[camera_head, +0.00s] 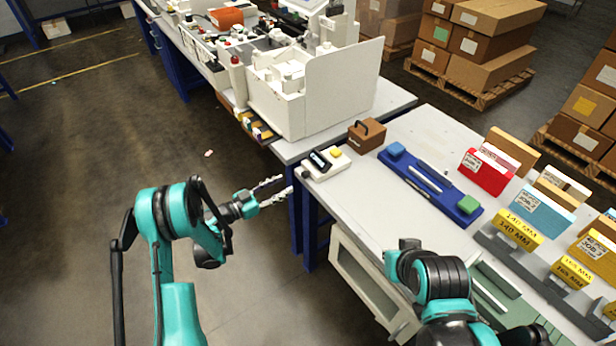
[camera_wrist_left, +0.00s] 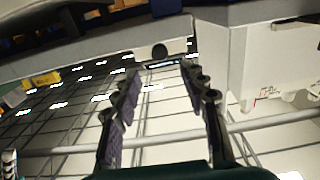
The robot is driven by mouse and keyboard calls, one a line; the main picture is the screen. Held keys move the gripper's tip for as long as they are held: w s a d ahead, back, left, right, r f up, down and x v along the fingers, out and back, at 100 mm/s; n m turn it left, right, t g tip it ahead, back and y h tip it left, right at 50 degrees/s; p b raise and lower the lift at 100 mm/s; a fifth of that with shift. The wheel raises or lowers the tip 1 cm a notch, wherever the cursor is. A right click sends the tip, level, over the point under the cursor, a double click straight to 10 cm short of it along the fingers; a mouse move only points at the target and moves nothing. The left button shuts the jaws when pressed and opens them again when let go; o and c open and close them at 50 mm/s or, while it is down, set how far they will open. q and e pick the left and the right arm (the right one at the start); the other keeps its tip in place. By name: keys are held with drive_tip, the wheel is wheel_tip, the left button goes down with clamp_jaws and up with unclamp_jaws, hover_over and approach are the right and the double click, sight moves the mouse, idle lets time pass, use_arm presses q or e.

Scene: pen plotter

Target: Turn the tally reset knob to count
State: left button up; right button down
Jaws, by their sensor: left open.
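The tally counter is a small white box (camera_head: 325,163) with a dark display and a yellow button (camera_head: 335,153). It sits at the left corner of the near table in the head view. Its dark round knob (camera_head: 305,174) is on the side facing my left gripper; which setting it points to is too small to tell. My left gripper (camera_head: 281,188) is open and empty, a short way left of the knob and apart from it. In the left wrist view the knob (camera_wrist_left: 160,51) shows beyond and between the open fingertips (camera_wrist_left: 160,76).
A brown handled block (camera_head: 366,135) stands right behind the counter. A blue tray (camera_head: 430,184) and file holders lie further right. A large white machine (camera_head: 330,90) stands on the table behind. Open floor is below my left gripper.

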sight(303, 175)
use_arm(q)
drive_tip(key=b+x, duration=0.2)
drive_tip(key=x, duration=0.5)
drive_tip(key=shift+f, duration=0.1)
drive_tip(key=shift+w+d, duration=0.2)
drive_tip(key=shift+d, duration=0.05)
